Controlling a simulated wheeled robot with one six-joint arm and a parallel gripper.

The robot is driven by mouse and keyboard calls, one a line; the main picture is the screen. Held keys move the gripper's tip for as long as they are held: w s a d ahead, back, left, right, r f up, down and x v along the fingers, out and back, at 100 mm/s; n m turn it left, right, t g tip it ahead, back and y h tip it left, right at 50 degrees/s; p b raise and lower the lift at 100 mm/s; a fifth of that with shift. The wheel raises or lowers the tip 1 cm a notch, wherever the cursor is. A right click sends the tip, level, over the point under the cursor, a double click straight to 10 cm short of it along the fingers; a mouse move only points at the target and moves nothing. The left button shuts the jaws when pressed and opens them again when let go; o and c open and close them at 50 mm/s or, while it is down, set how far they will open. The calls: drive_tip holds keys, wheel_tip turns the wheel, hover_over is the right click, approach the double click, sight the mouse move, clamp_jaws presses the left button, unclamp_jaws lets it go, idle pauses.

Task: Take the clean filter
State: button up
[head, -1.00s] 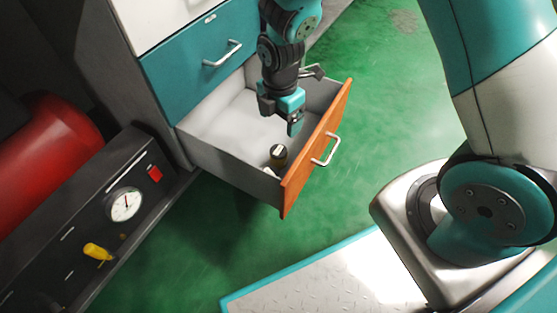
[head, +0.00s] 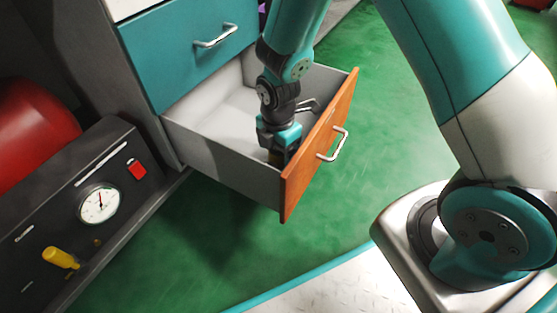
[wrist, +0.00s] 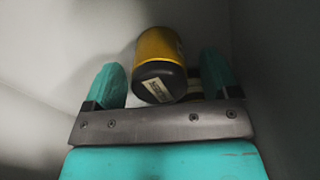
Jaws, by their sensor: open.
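In the wrist view the filter (wrist: 160,66) is a yellow cylinder with a black end and a pale label. It lies between the two teal fingertips of my gripper (wrist: 163,82), with a visible gap on the left side and a smaller one on the right. In the head view my gripper (head: 280,150) is down inside the open drawer (head: 225,158), close to its orange front, and hides the filter there. The gripper is open. Whether the filter is clean cannot be told.
The drawer's orange front (head: 318,150) with its metal handle stands close beside my gripper. A closed teal drawer (head: 185,50) is above. A dark panel with a gauge (head: 98,204) and a yellow handle (head: 60,258) stands at left. Green floor is free around the drawer.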

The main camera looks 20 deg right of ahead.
drive_tip(key=shift+f, duration=0.6)
drive_tip(key=shift+r, duration=0.1)
drive_tip(key=c, duration=1)
drive_tip(key=shift+r, duration=0.1)
drive_tip(key=shift+c, duration=0.2)
